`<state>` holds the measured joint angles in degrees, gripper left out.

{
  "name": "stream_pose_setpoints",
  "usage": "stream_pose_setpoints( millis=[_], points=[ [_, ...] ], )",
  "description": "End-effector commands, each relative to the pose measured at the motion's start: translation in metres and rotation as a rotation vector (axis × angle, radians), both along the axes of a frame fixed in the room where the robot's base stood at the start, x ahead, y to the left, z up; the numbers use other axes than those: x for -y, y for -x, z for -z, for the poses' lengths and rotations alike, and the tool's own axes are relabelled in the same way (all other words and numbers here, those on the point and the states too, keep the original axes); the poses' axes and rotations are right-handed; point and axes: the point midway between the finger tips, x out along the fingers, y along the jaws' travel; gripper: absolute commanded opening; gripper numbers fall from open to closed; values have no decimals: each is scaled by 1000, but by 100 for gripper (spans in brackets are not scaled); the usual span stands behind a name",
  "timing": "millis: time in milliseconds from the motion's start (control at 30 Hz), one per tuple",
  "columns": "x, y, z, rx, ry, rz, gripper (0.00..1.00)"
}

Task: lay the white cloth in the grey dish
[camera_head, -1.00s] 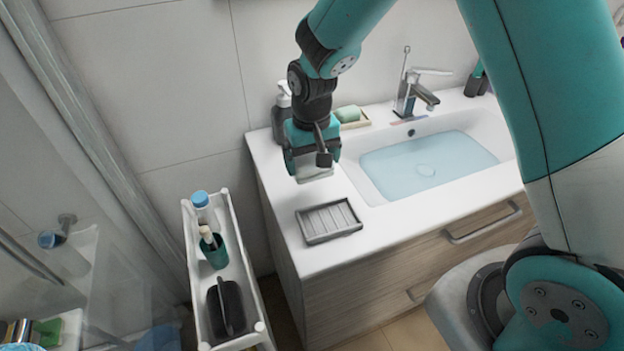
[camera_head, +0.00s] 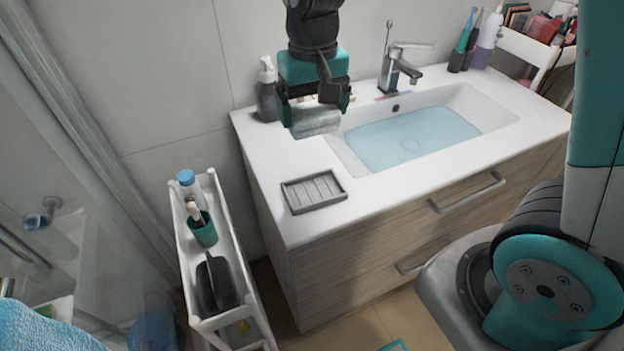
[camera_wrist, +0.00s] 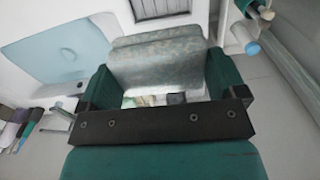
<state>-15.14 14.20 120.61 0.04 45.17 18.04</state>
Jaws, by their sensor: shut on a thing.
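The white cloth (camera_head: 314,121) is a folded, pale grey-white piece held in my gripper (camera_head: 314,112), above the back left part of the counter. In the wrist view the cloth (camera_wrist: 158,60) spans the space between the two fingers of my gripper (camera_wrist: 160,85), which are shut on it. The grey dish (camera_head: 314,192) is a shallow ribbed rectangle on the counter's front left part. It is empty, and lies nearer the front edge than the gripper. In the wrist view a small part of the dish (camera_wrist: 160,8) shows beyond the cloth, at the top edge.
The sink basin (camera_head: 425,137) holds water, with a tap (camera_head: 397,70) behind. A grey pump bottle (camera_head: 267,92) stands left of my gripper. A white cart (camera_head: 232,235) with a teal cup (camera_head: 203,230) stands left of the counter. The counter around the dish is clear.

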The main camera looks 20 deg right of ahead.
Motion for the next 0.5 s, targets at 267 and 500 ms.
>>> stream_pose_setpoints(
  millis=[267, 500],
  points=[
    [2, 1, 80, -9, 3, 2, 60],
    [0, 0, 125, -3, 1, -1, 60]
  ],
)
